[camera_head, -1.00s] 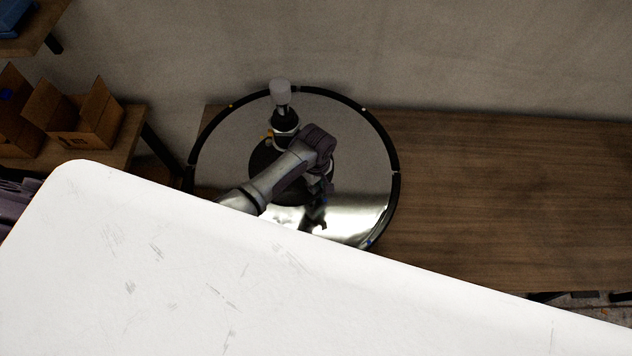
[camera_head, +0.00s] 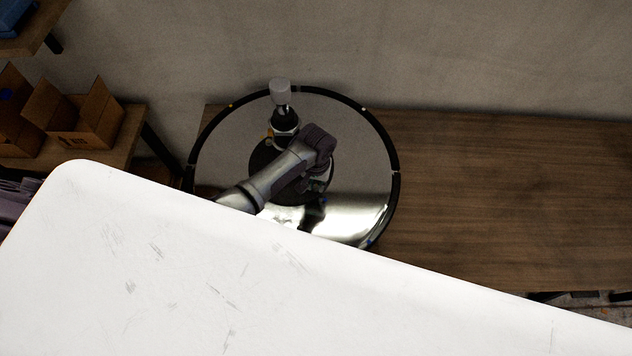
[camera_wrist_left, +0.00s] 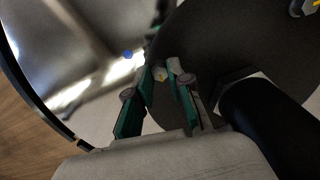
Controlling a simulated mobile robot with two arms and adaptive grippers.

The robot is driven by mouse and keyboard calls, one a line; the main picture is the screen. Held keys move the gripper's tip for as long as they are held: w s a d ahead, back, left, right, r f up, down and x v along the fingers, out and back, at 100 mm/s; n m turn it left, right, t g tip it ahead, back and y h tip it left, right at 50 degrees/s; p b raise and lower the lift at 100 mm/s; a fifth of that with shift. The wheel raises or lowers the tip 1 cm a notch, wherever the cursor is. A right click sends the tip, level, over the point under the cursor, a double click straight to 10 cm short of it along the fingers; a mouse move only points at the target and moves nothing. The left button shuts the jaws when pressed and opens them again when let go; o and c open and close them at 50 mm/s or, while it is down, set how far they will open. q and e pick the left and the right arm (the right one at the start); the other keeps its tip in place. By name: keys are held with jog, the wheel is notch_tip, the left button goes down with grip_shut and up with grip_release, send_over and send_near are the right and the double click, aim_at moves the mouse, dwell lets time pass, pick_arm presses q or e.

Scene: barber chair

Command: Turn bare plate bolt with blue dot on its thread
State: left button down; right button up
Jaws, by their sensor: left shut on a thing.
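The round shiny base plate (camera_head: 365,165) has a black rim and a dark disc (camera_head: 258,160) in its middle. My left gripper (camera_wrist_left: 160,78) shows green-padded fingers in the left wrist view, shut on a small bolt with a yellow mark (camera_wrist_left: 161,74) at the disc's edge. The fingers hide most of this bolt. A blue dot (camera_wrist_left: 127,54) shows on the shiny plate, left of the fingertips. I cannot tell whether it is on a bolt. In the head view my arm hides most of the gripper. My right gripper is not in view.
A black column (camera_head: 285,120) with a grey top rises from the disc. Another yellow-marked bolt (camera_wrist_left: 312,6) is at the wrist view's upper right. A white panel (camera_head: 200,270) covers the head view's front. The wooden bench (camera_head: 500,190) is clear; cardboard boxes (camera_head: 95,120) stand left.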

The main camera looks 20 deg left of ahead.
pick_arm(q)
jog(key=m, duration=0.4)
jog(key=shift+m, duration=0.4)
jog(key=m, duration=0.3)
jog(key=shift+m, duration=0.3)
jog(key=m, duration=0.4)
jog(key=shift+m, duration=2)
jog(key=c, duration=1.1)
grip_release()
jog(key=shift+o, duration=0.2)
jog(key=shift+r, duration=0.1)
